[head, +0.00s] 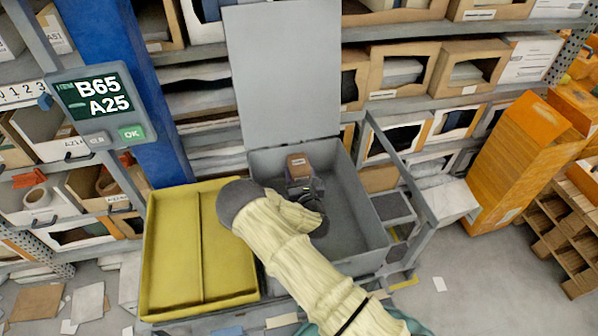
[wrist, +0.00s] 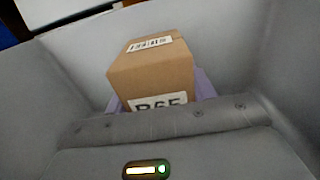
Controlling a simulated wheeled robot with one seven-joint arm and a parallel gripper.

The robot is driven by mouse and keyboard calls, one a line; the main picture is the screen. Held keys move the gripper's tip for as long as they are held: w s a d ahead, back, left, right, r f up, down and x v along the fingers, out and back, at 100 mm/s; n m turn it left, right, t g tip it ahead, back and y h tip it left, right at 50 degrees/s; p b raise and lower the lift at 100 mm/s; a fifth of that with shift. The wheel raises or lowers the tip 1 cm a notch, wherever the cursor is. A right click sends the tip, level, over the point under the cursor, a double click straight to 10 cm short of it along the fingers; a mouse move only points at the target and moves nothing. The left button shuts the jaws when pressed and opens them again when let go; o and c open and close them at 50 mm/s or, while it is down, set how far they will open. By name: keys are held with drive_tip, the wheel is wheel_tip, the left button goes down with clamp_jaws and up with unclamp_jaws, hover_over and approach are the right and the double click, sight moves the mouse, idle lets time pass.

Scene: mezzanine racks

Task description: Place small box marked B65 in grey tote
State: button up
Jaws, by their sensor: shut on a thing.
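The small brown box (wrist: 155,75) fills the middle of the wrist view, with a barcode label on top and a white label on its front that is partly cut off and seems to read B65. In the head view the box (head: 298,164) shows inside the grey tote (head: 262,172), toward its back wall. My gripper (head: 302,186) reaches down into the tote and is shut on the box. The fingers are mostly hidden behind the gripper body. The tote walls (wrist: 60,75) surround the box in the wrist view. Whether the box touches the tote floor cannot be told.
A yellow tote (head: 170,250) stands left of the grey tote. The grey lid (head: 283,75) stands upright behind it. A screen (head: 100,100) reads B65 and A25. Racks with boxes fill the back. An orange carton (head: 525,160) stands at right. A metal frame (head: 400,160) borders the tote.

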drive_tip(key=shift+a, duration=0.2)
drive_tip(key=shift+s+a+f, duration=0.1)
drive_tip(key=shift+s+f, duration=0.05)
drive_tip(key=o, duration=1.1)
drive_tip(key=shift+r, duration=0.25)
drive_tip(key=shift+b+v, duration=0.6)
drive_tip(key=shift+v, duration=3.1)
